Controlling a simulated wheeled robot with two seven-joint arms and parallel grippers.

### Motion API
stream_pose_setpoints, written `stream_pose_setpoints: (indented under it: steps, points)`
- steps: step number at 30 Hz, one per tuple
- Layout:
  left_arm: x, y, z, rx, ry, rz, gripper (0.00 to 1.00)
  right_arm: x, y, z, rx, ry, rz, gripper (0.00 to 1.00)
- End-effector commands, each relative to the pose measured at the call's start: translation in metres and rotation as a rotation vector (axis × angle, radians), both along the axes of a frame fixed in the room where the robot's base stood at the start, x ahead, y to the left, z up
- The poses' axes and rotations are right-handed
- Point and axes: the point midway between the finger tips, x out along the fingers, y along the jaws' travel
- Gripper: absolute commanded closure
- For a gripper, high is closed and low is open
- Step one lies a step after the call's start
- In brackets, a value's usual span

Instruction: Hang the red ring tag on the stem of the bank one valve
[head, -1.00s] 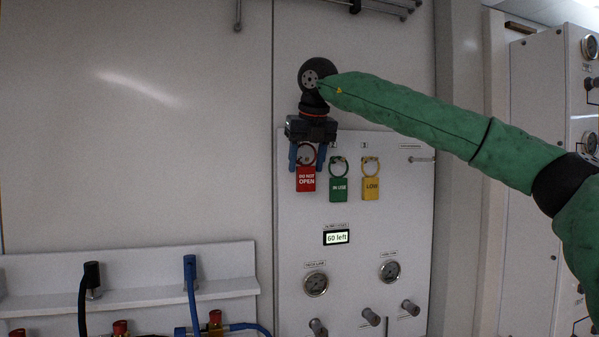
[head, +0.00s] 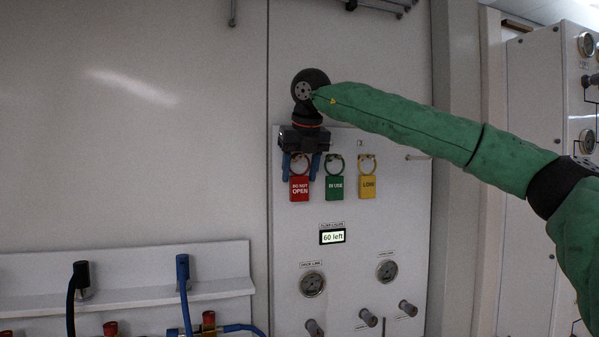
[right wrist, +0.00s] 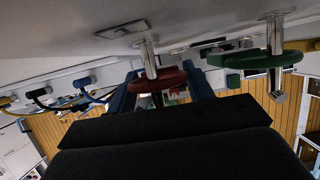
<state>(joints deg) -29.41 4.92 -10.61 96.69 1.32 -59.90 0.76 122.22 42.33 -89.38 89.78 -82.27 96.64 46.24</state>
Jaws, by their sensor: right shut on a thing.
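The red ring tag (head: 300,188), marked DO NOT OPEN, is at the left of a row of three tags on the white panel (head: 290,232). My right gripper (head: 301,168) points down over it, with its blue fingers on either side of the ring, shut on it. In the right wrist view the red ring (right wrist: 172,79) sits between the blue fingers, and a metal peg passes through it. Grey valve stems (head: 369,317) stick out low on the panel. Their labels are too small to read, so I cannot tell which is bank one. My left gripper is out of view.
A green IN USE tag (head: 334,188) and a yellow tag (head: 367,187) hang close to the right. A display reading 60 left (head: 333,237) and two gauges (head: 312,284) lie below. A ledge with hoses (head: 130,292) is at lower left.

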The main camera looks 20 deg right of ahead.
Motion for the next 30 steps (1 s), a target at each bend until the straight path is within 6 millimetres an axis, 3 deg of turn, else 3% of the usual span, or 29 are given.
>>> stream_pose_setpoints:
  steps: [9,10,13,30]
  points:
    - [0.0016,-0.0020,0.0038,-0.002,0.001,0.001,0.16,0.0000,0.0000,-0.0021,0.000,0.000,0.000,0.70]
    - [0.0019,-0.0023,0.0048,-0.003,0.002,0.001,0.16,0.0000,0.0000,-0.0019,0.000,0.000,0.000,0.46]
    - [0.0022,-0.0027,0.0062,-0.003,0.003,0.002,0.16,0.0000,0.0001,-0.0015,0.000,0.000,0.000,0.27]
    - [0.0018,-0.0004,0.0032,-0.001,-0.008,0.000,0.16,-0.0004,-0.0002,-0.0009,0.000,0.000,0.000,0.27]
